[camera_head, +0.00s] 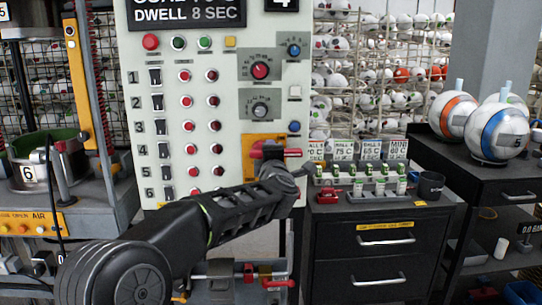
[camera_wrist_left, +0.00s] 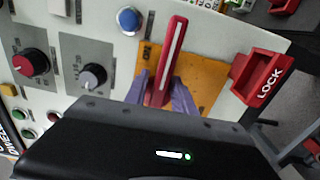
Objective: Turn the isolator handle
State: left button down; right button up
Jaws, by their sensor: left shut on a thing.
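The isolator handle (camera_head: 291,152) is a red bar on a yellow plate (camera_head: 252,143) at the lower right of the pale control panel. It lies about level across the plate in the head view. In the left wrist view the handle (camera_wrist_left: 174,55) shows a pale stripe along its length. My left gripper (camera_wrist_left: 165,93) is shut on the handle, its two fingers on either side of it. In the head view the left gripper (camera_head: 270,168) is partly hidden by its own wrist. My right gripper is in neither view.
A red LOCK piece (camera_wrist_left: 262,76) sits close beside the yellow plate. Knobs, a blue button (camera_wrist_left: 129,20) and rows of switches cover the panel (camera_head: 150,22). A black drawer cabinet (camera_head: 385,262) with small bottles on top stands to the right.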

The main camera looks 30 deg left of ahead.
pick_arm(q)
jog(key=c, duration=1.4)
grip_release()
jog(key=shift+o, duration=0.2)
jog(key=v, duration=0.7)
jog(key=shift+s+d+b, duration=0.25)
jog(key=shift+s+b, duration=0.05)
jog(key=shift+b, duration=0.05)
